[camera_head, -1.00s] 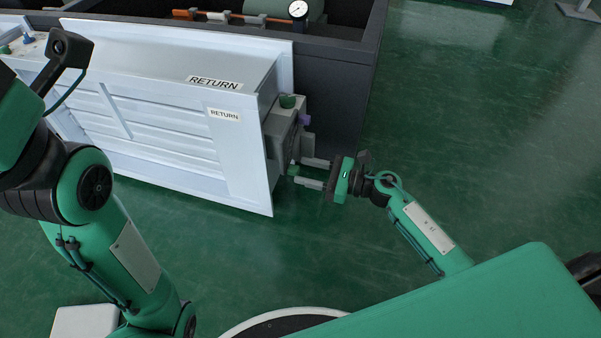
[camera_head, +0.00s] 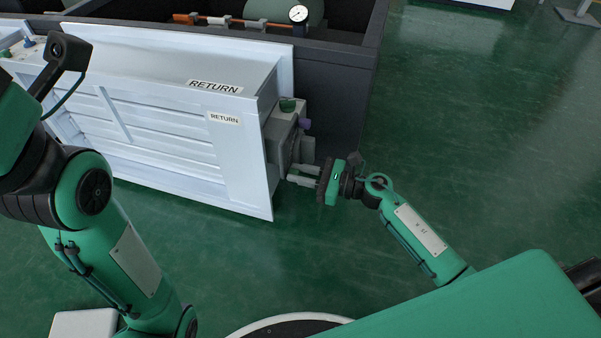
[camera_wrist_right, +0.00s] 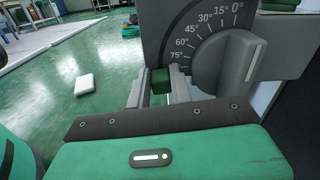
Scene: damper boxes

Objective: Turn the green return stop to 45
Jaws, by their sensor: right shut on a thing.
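The green return stop (camera_wrist_right: 160,80) is a small green block beside the grey dial plate (camera_wrist_right: 195,35) in the right wrist view, just past the 75° mark. My right gripper (camera_wrist_right: 160,88) is shut on it, one finger on each side. In the head view my right gripper (camera_head: 292,174) reaches in from the right to the lower end of the grey damper box (camera_head: 282,135); the stop is hidden there. The grey round knob (camera_wrist_right: 225,65) on the dial has a white line. My left arm is at the left; its gripper is out of view.
The white duct panel (camera_head: 170,125) labelled RETURN is left of my right gripper. A dark cabinet wall (camera_head: 335,90) stands behind. The green floor at the right is free.

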